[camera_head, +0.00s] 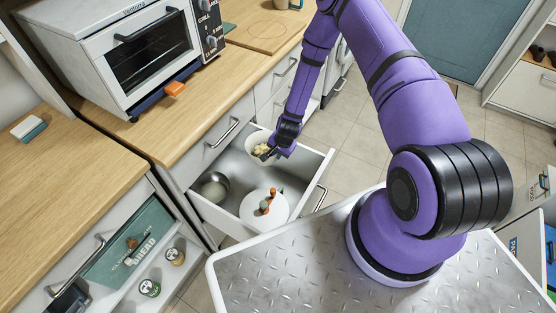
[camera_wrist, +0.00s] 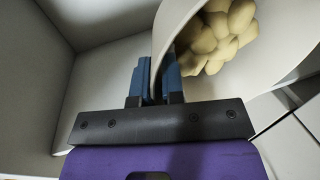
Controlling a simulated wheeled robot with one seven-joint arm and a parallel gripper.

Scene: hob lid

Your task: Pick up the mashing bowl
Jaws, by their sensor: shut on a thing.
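The mashing bowl (camera_head: 252,140) is white and holds several pale yellow lumps like potatoes. It is at the far end of the open drawer (camera_head: 236,222) in the head view. My gripper (camera_head: 268,154) reaches down to the bowl's near right side. In the wrist view the bowl (camera_wrist: 282,80) fills the upper right, with the lumps (camera_wrist: 220,38) inside. My gripper's blue fingers (camera_wrist: 160,82) are shut on the bowl's rim, one finger on each side of the wall. I cannot tell whether the bowl touches the drawer floor.
The same drawer holds a metal pot (camera_head: 214,187) and a white round item with orange and green parts (camera_head: 265,206). The drawer walls stand close around the bowl. A toaster oven (camera_head: 135,50) sits on the wooden counter (camera_head: 215,82) above. A lower open drawer holds jars (camera_head: 150,288).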

